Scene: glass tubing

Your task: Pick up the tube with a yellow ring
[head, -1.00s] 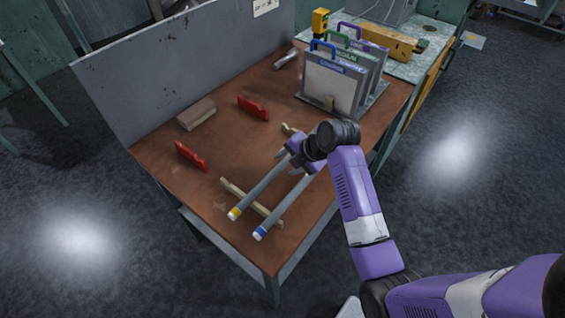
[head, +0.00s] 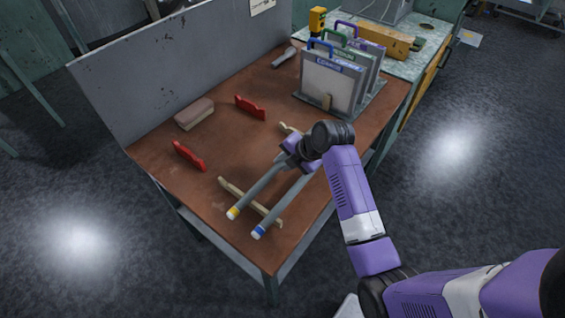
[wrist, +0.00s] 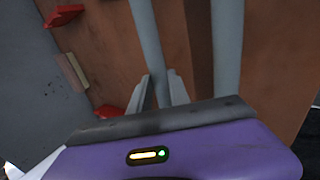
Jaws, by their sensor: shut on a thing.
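The tube with the yellow ring (head: 252,194) is a grey tube with a yellow band near its white front end. It lies across the pale wooden rail (head: 232,190), left of the tube with the blue ring (head: 284,203). My gripper (head: 289,155) is at its far part. In the wrist view the fingers (wrist: 160,92) are on either side of a grey tube (wrist: 145,35), shut on it. The second tube (wrist: 227,45) stands apart to the right there. The far ends of both tubes are hidden by my arm in the head view.
Two red holders (head: 188,155) and (head: 250,107) stand on the brown table (head: 222,155), with a brush-like block (head: 194,114) near the back panel (head: 180,75). A rack of folders (head: 331,82) stands beyond my gripper. The table's left front corner is clear.

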